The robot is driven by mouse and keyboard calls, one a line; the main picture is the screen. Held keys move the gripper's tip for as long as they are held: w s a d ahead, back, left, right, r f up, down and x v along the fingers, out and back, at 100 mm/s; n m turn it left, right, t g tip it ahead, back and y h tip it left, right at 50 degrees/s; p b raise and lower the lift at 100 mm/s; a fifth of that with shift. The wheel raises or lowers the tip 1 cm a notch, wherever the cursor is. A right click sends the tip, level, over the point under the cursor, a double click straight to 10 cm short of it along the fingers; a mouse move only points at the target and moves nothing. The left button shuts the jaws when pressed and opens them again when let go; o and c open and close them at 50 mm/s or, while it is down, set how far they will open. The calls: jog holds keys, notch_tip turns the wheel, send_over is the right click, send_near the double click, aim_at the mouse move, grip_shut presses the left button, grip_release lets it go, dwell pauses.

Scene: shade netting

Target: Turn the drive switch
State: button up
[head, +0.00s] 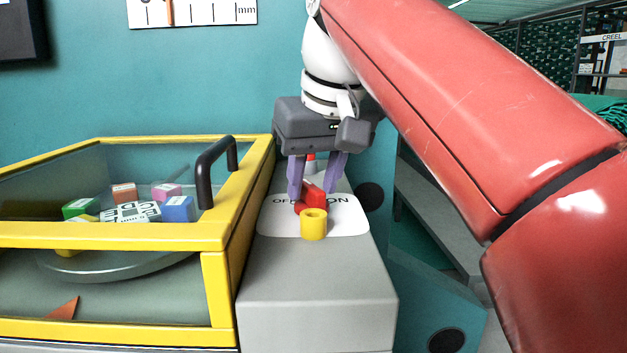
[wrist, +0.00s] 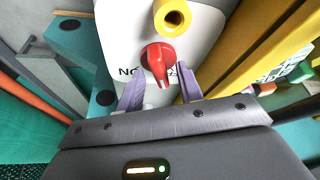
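The drive switch (head: 310,199) is a red knob with a raised handle on a white plate (head: 345,217) marked OFF at left and ON at right. In the wrist view the red knob (wrist: 154,56) appears upside down, its handle pointing down towards my gripper, roughly between the two labels. My gripper (head: 313,193) reaches down over the knob with its two purple fingers apart, one to each side. In the wrist view my gripper (wrist: 158,76) is open, with the handle's end between the fingertips. Contact cannot be made out. The fingers partly cover the labels.
A yellow cylinder (head: 314,226) stands on the plate just in front of the knob. To the left is a yellow-framed clear case (head: 215,240) with a black handle (head: 203,180) and several coloured blocks inside. A grey box (head: 318,290) carries the plate.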

jog(key=shift+w+f, duration=0.1)
jog(key=shift+f, duration=0.25)
jog(key=shift+c, duration=0.5)
grip_shut()
jog(key=shift+w+n+g+y, duration=0.1)
jog(key=shift+n+g+y, duration=0.2)
jog(key=shift+n, duration=0.85)
jog(key=shift+n+g+y, duration=0.2)
jog(key=shift+n+y, duration=0.2)
jog(key=shift+n, duration=0.75)
jog(key=shift+o, duration=0.5)
grip_release()
jog(key=shift+d, duration=0.1)
